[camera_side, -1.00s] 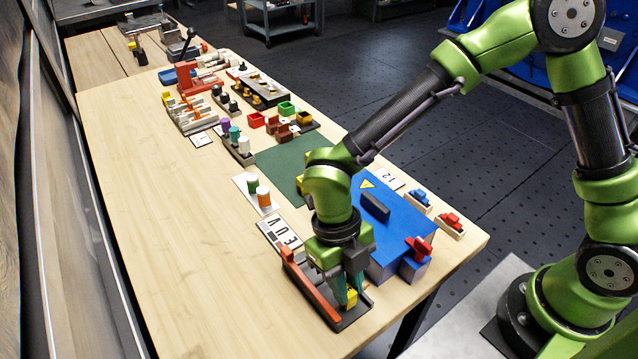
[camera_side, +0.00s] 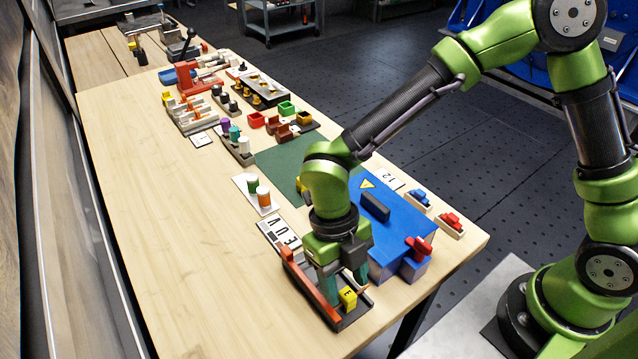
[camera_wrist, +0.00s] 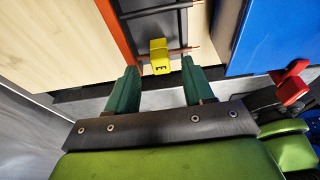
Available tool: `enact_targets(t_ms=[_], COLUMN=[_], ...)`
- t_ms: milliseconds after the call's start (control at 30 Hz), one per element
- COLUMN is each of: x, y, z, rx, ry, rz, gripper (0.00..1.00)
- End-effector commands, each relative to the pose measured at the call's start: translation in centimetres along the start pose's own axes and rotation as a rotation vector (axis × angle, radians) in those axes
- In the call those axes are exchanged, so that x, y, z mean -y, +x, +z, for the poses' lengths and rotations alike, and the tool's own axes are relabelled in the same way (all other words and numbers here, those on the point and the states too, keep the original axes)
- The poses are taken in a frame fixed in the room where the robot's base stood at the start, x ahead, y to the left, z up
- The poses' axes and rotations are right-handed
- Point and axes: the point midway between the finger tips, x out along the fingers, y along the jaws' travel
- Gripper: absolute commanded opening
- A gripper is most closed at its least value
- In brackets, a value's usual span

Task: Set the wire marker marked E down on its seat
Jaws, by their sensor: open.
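The yellow wire marker with a dark letter E (camera_side: 348,298) sits in the dark tray (camera_side: 352,318) with the orange side rail at the front of the table. It also shows in the wrist view (camera_wrist: 159,56), apart from my fingers. My gripper (camera_side: 346,284) is open and empty, just above and beside the marker. In the wrist view the two green fingertips (camera_wrist: 159,78) stand wide apart, with the marker ahead of the gap between them. The marker's underside is hidden, so I cannot tell how fully it is seated.
A blue box (camera_side: 395,235) with a red handled part (camera_side: 419,248) stands close to the right of my gripper. A white card with letters (camera_side: 280,236) lies behind the tray. The left of the table is clear.

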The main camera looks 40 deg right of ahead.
Motion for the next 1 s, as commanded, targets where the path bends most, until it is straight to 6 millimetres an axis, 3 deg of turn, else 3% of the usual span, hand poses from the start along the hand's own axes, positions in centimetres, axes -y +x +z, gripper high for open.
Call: enact_targets(t_ms=[400, 600, 800, 1000], x=[0.1, 0.1, 0.1, 0.1], y=[-10.0, -13.6, -15.1, -15.3], z=[0.1, 0.0, 0.0, 0.0], rx=[0.003, 0.0, -0.002, -0.003], ry=[0.005, 0.003, 0.003, 0.004], rz=[0.0, -0.002, -0.004, -0.005], gripper=[0.52, 0.52, 0.52, 0.52])
